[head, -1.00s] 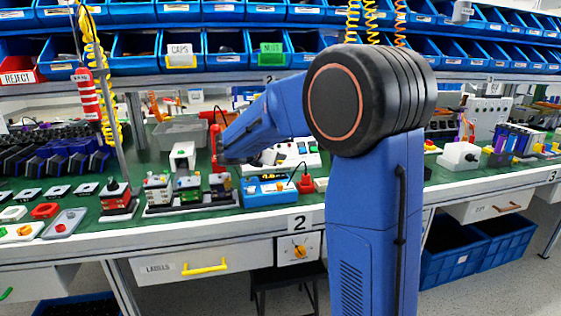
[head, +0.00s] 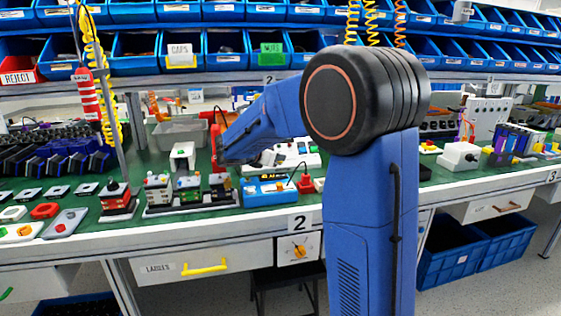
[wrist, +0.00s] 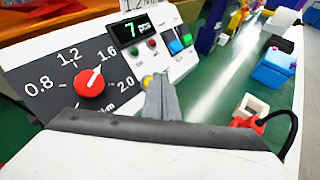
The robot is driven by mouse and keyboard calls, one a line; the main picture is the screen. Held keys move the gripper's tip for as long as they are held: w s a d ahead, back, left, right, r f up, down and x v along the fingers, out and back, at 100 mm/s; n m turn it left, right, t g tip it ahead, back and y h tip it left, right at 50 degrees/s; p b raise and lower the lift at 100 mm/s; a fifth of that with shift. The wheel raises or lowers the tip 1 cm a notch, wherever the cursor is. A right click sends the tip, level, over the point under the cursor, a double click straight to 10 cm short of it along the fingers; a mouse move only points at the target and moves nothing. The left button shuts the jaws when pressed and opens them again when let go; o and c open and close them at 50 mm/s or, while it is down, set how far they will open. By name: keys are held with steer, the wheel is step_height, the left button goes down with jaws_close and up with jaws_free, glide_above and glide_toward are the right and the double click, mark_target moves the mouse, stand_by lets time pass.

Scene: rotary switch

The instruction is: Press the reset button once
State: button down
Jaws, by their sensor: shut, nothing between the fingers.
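In the wrist view, my gripper (wrist: 161,80) is shut and empty, with its tips over the lower edge of a white control panel (wrist: 185,63). A small yellow button (wrist: 147,82) shows just left of the fingertips; I cannot tell whether they touch it. No reset label is readable. In the head view, the panel (head: 296,152) is partly behind my arm, and my gripper is hidden.
Teal and blue switches (wrist: 181,43) sit on the panel's right part. A white block with a red part and black cable (wrist: 251,112) stands at right. A blue box (head: 268,190) stands in front of the panel. Green bench top (wrist: 215,85) is bare beside the panel.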

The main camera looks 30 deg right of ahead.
steer(key=shift+w+f, duration=0.25)
steer(key=shift+f, duration=0.05)
stand_by(0.9)
steer(key=shift+r, duration=0.1)
steer(key=shift+s+a+r, duration=0.1)
steer(key=shift+s+r, duration=0.4)
steer(key=shift+s, duration=0.05)
stand_by(0.4)
steer(key=s+r, duration=0.1)
steer(key=s+a+r, duration=0.1)
steer(key=s+r, duration=0.1)
steer(key=shift+s+r, duration=0.2)
steer(key=shift+r, duration=0.05)
stand_by(0.9)
